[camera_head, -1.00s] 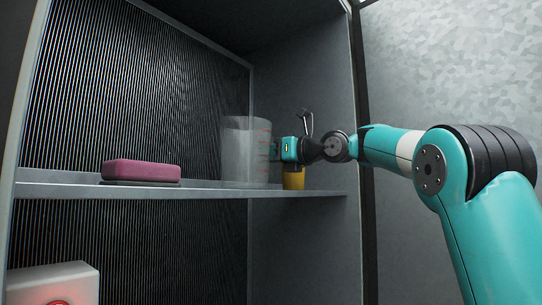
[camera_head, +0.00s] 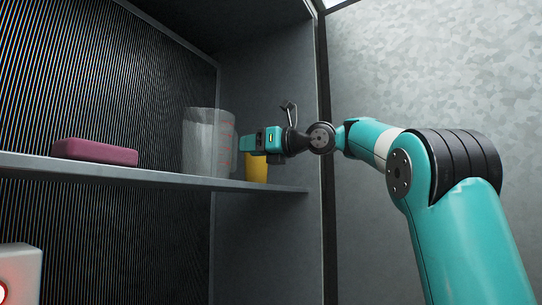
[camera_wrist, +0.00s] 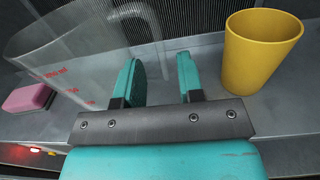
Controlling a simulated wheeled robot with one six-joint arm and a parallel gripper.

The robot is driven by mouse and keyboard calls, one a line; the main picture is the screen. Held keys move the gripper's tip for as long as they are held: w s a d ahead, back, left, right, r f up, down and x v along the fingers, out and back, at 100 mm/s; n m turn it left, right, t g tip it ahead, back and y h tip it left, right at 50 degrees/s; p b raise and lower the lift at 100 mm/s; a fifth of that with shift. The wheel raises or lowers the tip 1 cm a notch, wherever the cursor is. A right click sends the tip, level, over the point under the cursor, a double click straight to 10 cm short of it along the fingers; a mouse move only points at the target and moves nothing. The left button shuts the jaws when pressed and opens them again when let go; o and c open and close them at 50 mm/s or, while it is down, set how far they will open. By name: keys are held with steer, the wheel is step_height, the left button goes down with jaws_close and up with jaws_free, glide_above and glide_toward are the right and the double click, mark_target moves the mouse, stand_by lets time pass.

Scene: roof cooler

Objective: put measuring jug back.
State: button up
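The measuring jug (camera_head: 198,145) is clear with red markings and stands upright on the cabinet shelf in the head view. In the wrist view the jug (camera_wrist: 62,65) fills the left side, and its clear handle (camera_wrist: 155,22) shows beyond my fingertips. My gripper (camera_head: 243,144) is just to the right of the jug, above the shelf. In the wrist view my gripper (camera_wrist: 161,68) has its two teal fingers spread with nothing held between them. The handle appears ahead of the fingers, not between them. The jug's base is partly hidden in the wrist view.
A yellow cup (camera_head: 257,168) stands on the shelf (camera_head: 150,174) right of the jug, partly behind my gripper; it also shows in the wrist view (camera_wrist: 258,50). A pink block (camera_head: 95,151) lies farther left. A white box (camera_head: 20,272) is below. The side wall (camera_head: 270,90) is close.

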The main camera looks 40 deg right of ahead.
steer(key=b+v, duration=0.2)
steer(key=v, duration=0.4)
steer(key=shift+s, duration=0.3)
stand_by(1.1)
